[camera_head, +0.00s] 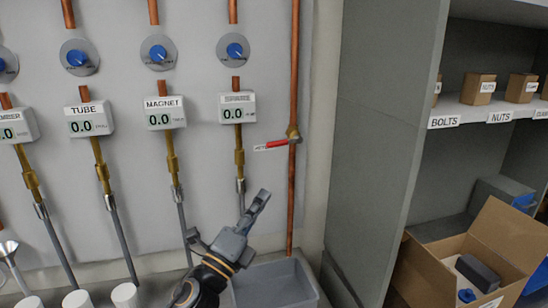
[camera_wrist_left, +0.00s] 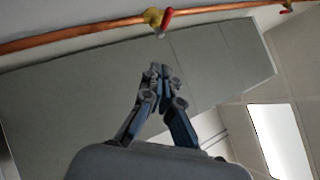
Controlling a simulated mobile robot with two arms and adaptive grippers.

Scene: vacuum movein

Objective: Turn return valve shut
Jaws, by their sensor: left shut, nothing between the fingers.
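A valve with a red lever handle (camera_head: 279,143) and a brass body (camera_head: 293,132) sits on the vertical copper pipe at the right of the wall panel. The lever points left, roughly across the pipe, with a small white tag (camera_head: 259,148) at its end whose text I cannot read. In the left wrist view a red lever (camera_wrist_left: 166,19) shows on a copper pipe, beyond the fingertips. My left gripper (camera_head: 262,196) is shut and empty, below and left of the valve, apart from it. It also shows in the left wrist view (camera_wrist_left: 157,70). My right gripper is not in view.
Gauge boxes labelled TUBE (camera_head: 89,119) and MAGNET (camera_head: 165,113) read 0.0, with blue knobs above. A grey bin (camera_head: 275,285) stands below. A grey shelf cabinet (camera_head: 385,120) rises at right, with an open cardboard box (camera_head: 440,275) by it.

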